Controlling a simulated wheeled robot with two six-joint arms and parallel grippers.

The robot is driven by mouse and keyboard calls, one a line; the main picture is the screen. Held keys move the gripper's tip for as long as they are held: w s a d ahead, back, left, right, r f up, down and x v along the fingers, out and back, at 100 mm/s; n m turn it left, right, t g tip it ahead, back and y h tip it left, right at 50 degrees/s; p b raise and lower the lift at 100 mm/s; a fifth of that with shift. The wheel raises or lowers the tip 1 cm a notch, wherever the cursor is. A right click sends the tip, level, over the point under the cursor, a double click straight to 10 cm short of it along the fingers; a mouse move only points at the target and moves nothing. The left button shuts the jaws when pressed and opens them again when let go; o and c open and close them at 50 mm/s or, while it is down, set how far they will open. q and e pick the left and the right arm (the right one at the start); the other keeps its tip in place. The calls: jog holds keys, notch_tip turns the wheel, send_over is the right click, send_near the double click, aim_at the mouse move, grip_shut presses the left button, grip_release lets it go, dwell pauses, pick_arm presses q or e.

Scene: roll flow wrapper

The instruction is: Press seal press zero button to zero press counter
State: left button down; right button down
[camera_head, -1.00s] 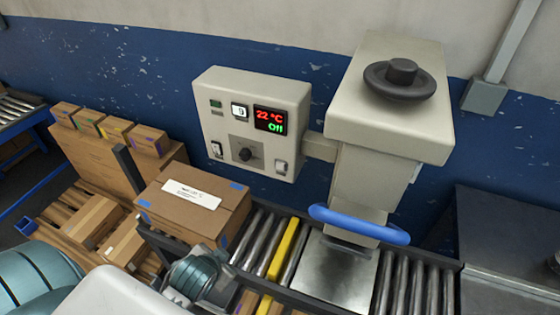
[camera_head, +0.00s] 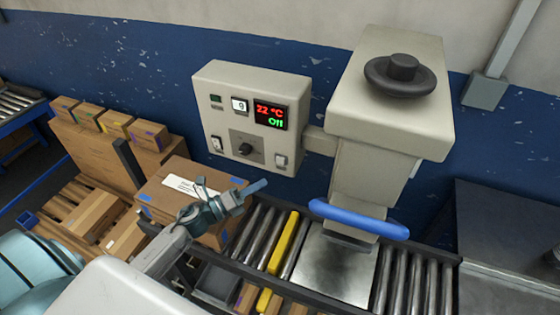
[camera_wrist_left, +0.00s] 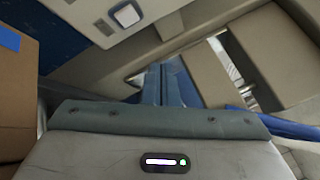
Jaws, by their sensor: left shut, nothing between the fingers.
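The seal press (camera_head: 385,130) stands over the roller conveyor, with a beige control box (camera_head: 225,125) on its left. The box carries a small green element (camera_head: 215,98), a small white counter display (camera_head: 240,105), a red and green display (camera_head: 270,116) reading 22 °C and Off, a dark knob (camera_head: 245,149) and two white rocker switches (camera_head: 216,143) (camera_head: 281,160). I cannot tell which part is the zero button. My left gripper (camera_head: 258,186) is shut and empty, below the box and apart from it. Its blue fingers (camera_wrist_left: 161,84) and a white switch (camera_wrist_left: 126,16) show in the left wrist view.
A cardboard box (camera_head: 155,195) with a white label stands just behind my left gripper. The blue handle (camera_head: 358,218) of the press is to the right, above the metal plate (camera_head: 335,270). Conveyor rollers (camera_head: 405,280) run below. Small cartons (camera_head: 118,124) stand at left.

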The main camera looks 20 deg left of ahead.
aim_at(281, 160)
pick_arm(q)
jog(key=shift+s+d+f+m+g+h, duration=0.1)
jog(key=shift+s+f+m+g+h, duration=0.1)
jog(key=shift+m+g+h, duration=0.35)
jog(key=shift+s+d+f+m+g+h, duration=0.15)
jog(key=shift+f+m+g+h, duration=0.1)
jog(key=shift+m, duration=0.45)
jog(key=shift+s+d+f+m+g+h, duration=0.15)
jog(key=shift+m+g+h, duration=0.25)
jog(key=shift+m, duration=0.25)
jog(key=shift+w, duration=0.1)
jog(key=w+b, duration=0.1)
jog(key=w, duration=0.7)
jog(key=shift+w+a, duration=0.3)
jog(key=shift+w, duration=0.1)
jog(key=shift+w+b, duration=0.15)
jog(key=shift+b, duration=0.2)
jog(key=shift+w, duration=0.25)
